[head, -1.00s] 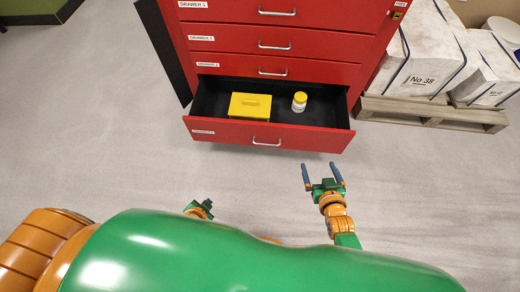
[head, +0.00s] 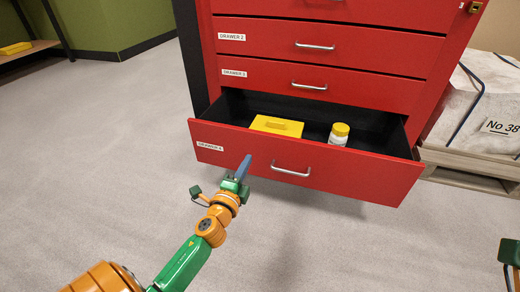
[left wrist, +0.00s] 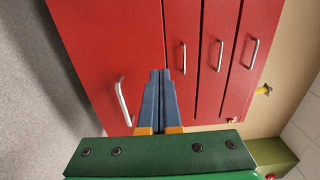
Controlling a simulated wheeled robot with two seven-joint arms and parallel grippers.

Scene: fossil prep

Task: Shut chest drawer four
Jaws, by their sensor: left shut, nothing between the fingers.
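Drawer four (head: 345,178) is the lowest drawer of the red chest (head: 425,45) and stands pulled out. Its front bears a silver handle (head: 291,171) and a "DRAWER 4" label. Inside lie a yellow box (head: 277,126) and a white jar with a yellow lid (head: 339,133). My left gripper (head: 243,163) is shut and empty, in front of the drawer front, left of the handle in the head view. In the left wrist view, its blue fingers (left wrist: 160,78) point at the red front, beside the handle (left wrist: 123,102). I cannot tell if they touch it.
The drawers above, including drawer two (head: 320,44) and drawer three (head: 315,83), look shut. A pallet (head: 465,165) with a wrapped block (head: 478,108) stands close at the right. Grey floor (head: 95,140) is open at the left. A green part of mine shows at the right edge.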

